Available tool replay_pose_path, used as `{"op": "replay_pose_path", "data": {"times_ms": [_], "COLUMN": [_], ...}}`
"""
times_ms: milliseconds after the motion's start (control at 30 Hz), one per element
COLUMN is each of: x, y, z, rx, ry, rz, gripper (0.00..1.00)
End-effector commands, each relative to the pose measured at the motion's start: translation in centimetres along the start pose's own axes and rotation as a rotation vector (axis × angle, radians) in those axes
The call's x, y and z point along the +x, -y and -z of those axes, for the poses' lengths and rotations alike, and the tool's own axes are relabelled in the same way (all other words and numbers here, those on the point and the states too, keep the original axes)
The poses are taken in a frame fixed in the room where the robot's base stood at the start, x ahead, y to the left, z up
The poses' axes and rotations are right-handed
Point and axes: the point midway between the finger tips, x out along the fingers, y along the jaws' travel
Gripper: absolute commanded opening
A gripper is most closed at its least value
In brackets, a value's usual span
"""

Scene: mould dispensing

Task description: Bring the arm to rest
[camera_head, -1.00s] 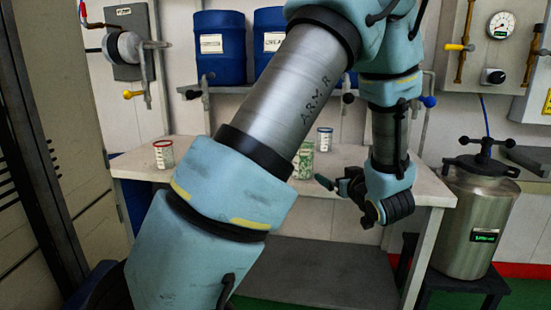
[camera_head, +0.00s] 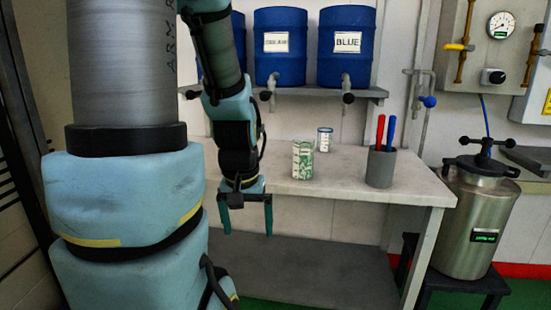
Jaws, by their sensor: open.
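My gripper (camera_head: 246,222) hangs pointing down in front of the table's front edge, left of the picture's middle. Its two teal fingers are spread apart with nothing between them. My arm's thick lower links fill the left of the view and hide the left end of the white table (camera_head: 347,190).
On the table stand a green patterned can (camera_head: 303,160), a blue-lidded jar (camera_head: 325,140) and a grey cup (camera_head: 381,168) with red and blue handled tools. Blue barrels (camera_head: 346,47) with taps sit on a shelf behind. A steel pressure pot (camera_head: 477,222) stands on the right.

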Motion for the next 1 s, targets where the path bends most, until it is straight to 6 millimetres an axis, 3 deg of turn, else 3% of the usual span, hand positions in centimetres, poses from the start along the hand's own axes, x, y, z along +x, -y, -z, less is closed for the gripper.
{"op": "replay_pose_path", "data": {"times_ms": [33,500,600,1000], "x": [-0.8,-11.4,-12.9,-13.4], "y": [1.1,0.5,0.4,0.4], "z": [-1.2,1.0,1.3,1.4], "rx": [-0.002,0.003,0.003,0.003], "ry": [0.038,0.029,0.028,0.028], "rz": [0.017,0.011,0.011,0.010], "gripper": [1.00,1.00,1.00,1.00]}}
